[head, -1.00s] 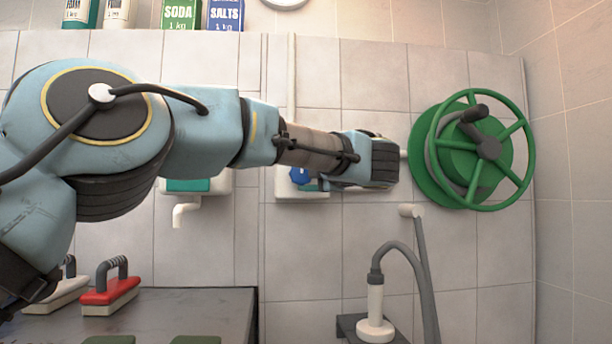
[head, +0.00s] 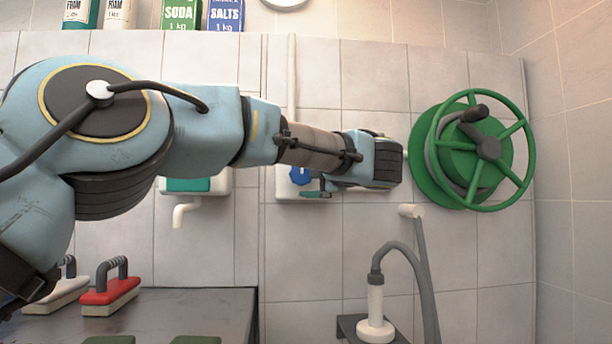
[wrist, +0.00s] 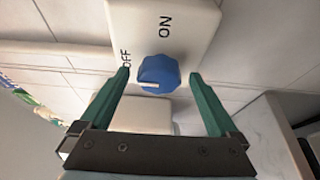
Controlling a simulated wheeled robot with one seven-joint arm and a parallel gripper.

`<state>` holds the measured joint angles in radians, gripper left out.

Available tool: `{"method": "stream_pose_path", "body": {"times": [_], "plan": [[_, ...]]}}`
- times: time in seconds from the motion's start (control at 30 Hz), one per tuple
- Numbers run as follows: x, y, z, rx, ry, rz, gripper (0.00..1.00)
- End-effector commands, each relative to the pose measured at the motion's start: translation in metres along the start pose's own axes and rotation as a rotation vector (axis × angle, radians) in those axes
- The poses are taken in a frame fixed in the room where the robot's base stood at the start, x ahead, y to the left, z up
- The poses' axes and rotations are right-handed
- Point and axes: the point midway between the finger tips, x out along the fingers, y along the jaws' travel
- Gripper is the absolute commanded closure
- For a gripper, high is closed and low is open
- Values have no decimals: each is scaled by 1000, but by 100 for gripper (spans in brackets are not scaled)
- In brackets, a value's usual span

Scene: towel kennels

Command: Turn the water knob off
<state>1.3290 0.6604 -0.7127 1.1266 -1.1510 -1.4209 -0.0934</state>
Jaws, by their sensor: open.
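The blue water knob (wrist: 158,72) sits on a white box (wrist: 185,20) marked ON and OFF. Its white pointer line is at the lower left of its face, on the OFF side; I cannot tell whether it lines up with that word. In the head view the knob (head: 300,176) shows on the wall box (head: 283,190), just left of my gripper (head: 322,187). In the wrist view my gripper (wrist: 159,76) is open, its two green fingers on either side of the knob, with visible gaps. Contact with the knob is not visible.
A green hose reel (head: 430,150) is on the wall to the right of my wrist. Below it a grey hose and white nozzle (head: 375,310) stand on a small shelf. A red brush (head: 110,292) lies on the dark counter (head: 200,305) at lower left.

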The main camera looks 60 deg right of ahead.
Motion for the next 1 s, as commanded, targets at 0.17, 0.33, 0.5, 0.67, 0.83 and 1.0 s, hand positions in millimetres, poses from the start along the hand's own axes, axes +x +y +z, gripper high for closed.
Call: {"method": "stream_pose_path", "body": {"times": [0.17, 0.33, 0.5, 0.67, 0.83, 1.0], "plan": [[-31, 0, 1, -1, -5, 1, 4], [-65, -1, 1, 1, -4, 1, 4], [-90, 0, 1, 0, -3, 0, 4], [-101, 0, 0, -1, -1, 0, 4], [-102, 0, 0, -1, -1, 0, 4], [-102, 0, 0, -1, -1, 0, 4]]}}
